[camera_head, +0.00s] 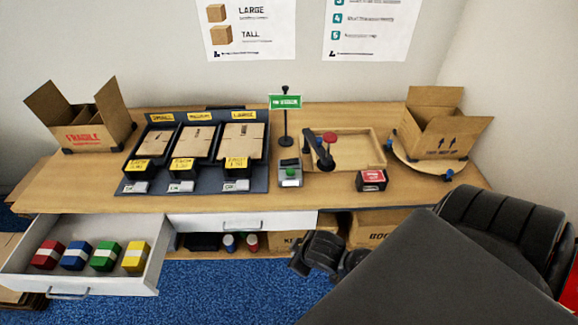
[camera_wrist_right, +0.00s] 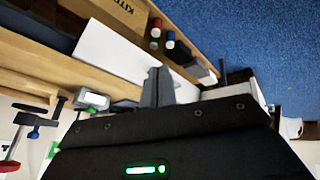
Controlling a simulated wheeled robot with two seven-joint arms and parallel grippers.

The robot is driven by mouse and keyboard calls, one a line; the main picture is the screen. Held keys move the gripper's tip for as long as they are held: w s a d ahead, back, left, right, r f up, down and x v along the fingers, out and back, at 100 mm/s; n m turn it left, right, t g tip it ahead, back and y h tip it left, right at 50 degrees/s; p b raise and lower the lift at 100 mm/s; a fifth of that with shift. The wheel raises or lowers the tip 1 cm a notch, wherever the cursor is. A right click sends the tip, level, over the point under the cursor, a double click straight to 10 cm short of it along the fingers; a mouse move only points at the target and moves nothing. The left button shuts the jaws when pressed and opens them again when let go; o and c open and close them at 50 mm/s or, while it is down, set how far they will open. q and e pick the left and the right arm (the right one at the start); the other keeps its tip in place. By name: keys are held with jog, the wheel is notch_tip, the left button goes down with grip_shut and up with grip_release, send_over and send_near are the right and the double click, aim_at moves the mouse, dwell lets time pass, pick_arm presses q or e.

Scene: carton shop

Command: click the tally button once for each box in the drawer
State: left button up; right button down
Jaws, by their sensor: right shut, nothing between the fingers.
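The open drawer (camera_head: 152,262) at the lower left holds a row of several small boxes with pale bands: a red box (camera_head: 48,255), a blue box (camera_head: 76,257), a green box (camera_head: 105,257) and a yellow box (camera_head: 135,257). The tally counter (camera_head: 290,177) stands on the table's middle, with a green part at its base and a small display; it also shows in the right wrist view (camera_wrist_right: 94,100). My right gripper (camera_head: 302,262) is shut and empty, low in front of the table edge, below and apart from the counter. Its fingers show in the right wrist view (camera_wrist_right: 158,85). My left gripper is out of view.
Box trays (camera_head: 192,182) with yellow labels stand left of the counter. A green sign on a stand (camera_head: 286,103), a wooden tray (camera_head: 362,148) with a red-topped tool, and a red stamp-like block (camera_head: 371,180) are nearby. Open cartons (camera_head: 92,125) (camera_head: 442,125) stand at both ends.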

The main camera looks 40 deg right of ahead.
jog(key=s+a+f+m+g, duration=0.2)
jog(key=s+f, duration=0.1)
jog(key=s, duration=0.3)
jog(key=s+f+g, duration=0.1)
jog(key=s+f, duration=0.3)
jog(key=f, duration=0.9)
jog(key=s+f+g, duration=0.1)
jog(key=s+f, duration=0.4)
jog(key=f, duration=0.8)
jog(key=s+d+f, duration=0.2)
jog(key=s+f, duration=0.8)
jog(key=s, duration=0.2)
jog(key=shift+s+f+g, duration=0.15)
jog(key=shift+s+g, duration=0.2)
jog(key=shift+g, duration=0.05)
jog(key=shift+w, duration=0.1)
jog(key=shift+w, duration=0.1)
